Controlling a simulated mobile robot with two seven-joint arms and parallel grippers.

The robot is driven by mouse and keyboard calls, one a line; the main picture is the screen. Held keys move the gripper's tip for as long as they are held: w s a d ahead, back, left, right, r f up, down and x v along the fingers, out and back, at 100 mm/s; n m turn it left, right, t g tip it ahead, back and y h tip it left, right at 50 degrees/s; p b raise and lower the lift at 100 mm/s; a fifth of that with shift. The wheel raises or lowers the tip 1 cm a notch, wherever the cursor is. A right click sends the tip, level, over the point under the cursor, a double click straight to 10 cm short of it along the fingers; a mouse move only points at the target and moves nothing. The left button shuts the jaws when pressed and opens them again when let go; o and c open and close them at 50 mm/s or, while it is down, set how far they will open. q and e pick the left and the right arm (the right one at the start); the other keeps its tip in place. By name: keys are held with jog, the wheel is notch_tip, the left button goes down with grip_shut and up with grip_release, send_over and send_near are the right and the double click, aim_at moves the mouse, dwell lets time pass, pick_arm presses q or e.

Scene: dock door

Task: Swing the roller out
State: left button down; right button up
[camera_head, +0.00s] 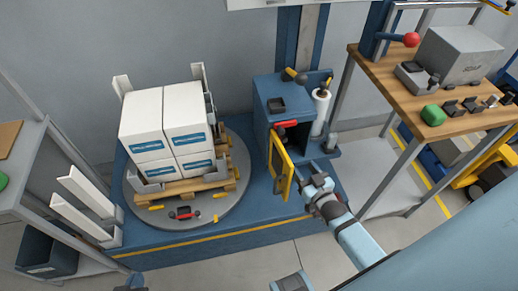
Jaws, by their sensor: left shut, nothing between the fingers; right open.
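The wrapping machine's blue cabinet (265,97) stands right of the turntable, with a white film roll (322,106) upright at its right side. A yellow-framed door (281,165) with a red handle (286,124) at its top stands swung out from the cabinet front. I cannot make out a separate roller; it may be hidden behind this door. My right gripper (303,181) is open beside the door's right edge, at the end of the arm from lower right. I cannot tell whether it touches the door. My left gripper does not show clearly.
The turntable (235,189) bears a wooden pallet (225,181) of white boxes (165,130). A wooden workbench (390,68) with a grey box (460,54) and small parts stands at right. A grey shelf (35,150) stands at left. Floor shows in front of the blue base.

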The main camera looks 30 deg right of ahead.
aim_at(286, 141)
jog(key=w, duration=0.4)
jog(key=w+b, duration=0.1)
jog(key=w, duration=0.9)
jog(key=shift+w+d+f, duration=0.1)
jog(key=shift+d+f, duration=0.1)
jog(key=shift+d, duration=0.2)
grip_shut()
